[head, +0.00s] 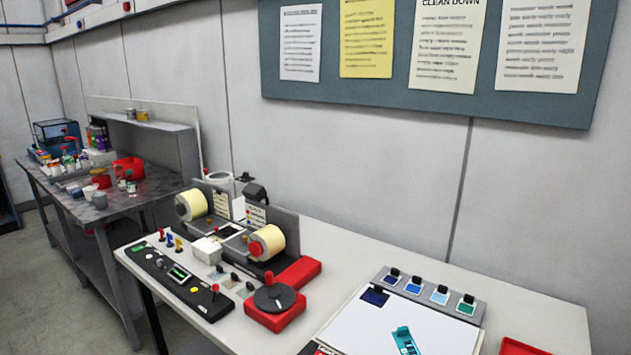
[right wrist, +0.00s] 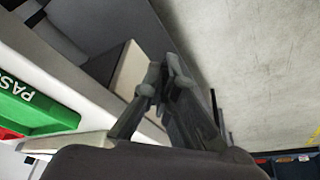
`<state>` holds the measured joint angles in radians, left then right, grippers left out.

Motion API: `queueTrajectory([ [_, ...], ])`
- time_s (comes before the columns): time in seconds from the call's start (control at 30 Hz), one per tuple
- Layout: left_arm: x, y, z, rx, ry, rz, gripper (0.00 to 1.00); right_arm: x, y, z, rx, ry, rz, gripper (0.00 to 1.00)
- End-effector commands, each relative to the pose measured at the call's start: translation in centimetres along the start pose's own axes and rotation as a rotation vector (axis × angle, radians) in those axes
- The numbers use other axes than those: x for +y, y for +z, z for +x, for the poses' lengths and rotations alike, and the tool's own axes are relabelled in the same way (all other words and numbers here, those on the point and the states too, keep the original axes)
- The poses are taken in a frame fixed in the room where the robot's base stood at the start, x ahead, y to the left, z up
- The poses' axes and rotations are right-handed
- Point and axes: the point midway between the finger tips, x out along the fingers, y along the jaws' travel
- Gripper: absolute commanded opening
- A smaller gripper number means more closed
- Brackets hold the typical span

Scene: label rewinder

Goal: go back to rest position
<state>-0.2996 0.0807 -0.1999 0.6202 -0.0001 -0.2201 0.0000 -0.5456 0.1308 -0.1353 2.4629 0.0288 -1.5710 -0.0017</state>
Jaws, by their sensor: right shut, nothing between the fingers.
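My right gripper (right wrist: 168,78) shows in the right wrist view, with its fingers together and nothing held between them. It is apart from the green bin marked with letters (right wrist: 35,108) at the left of that view. Neither gripper shows in the head view. The label rewinder (head: 235,235), with two cream label rolls, stands on the white table (head: 345,250) in the head view.
A black control panel (head: 175,275) and a red-based round dial (head: 275,305) sit near the rewinder. A white sheet (head: 370,325) with a teal tool (head: 406,341) lies at the right. A cluttered grey bench (head: 75,205) stands at the left. Grey floor (right wrist: 255,60) shows in the right wrist view.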

Motion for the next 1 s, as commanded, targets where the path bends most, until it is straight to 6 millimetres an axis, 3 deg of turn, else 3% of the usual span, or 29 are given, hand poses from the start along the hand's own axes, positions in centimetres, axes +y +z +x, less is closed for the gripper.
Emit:
queueTrajectory([
  [0.07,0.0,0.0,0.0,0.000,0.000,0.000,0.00,0.9,1.9,-0.2,-0.037,0.036,0.030,0.00],
  [0.27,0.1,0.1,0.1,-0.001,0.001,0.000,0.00,0.7,2.1,5.2,-0.050,0.026,0.020,0.00],
  [0.57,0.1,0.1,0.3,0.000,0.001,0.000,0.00,0.4,5.0,14.4,-0.091,0.017,0.014,0.00],
  [0.77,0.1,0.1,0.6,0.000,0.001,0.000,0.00,0.0,10.6,23.4,-0.135,0.010,0.007,0.00],
  [0.9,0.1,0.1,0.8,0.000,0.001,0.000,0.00,-0.3,16.2,28.8,-0.167,0.006,0.000,0.00],
  [1.0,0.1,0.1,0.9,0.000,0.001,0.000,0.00,-0.5,20.8,31.6,-0.191,0.003,-0.006,0.00],
])
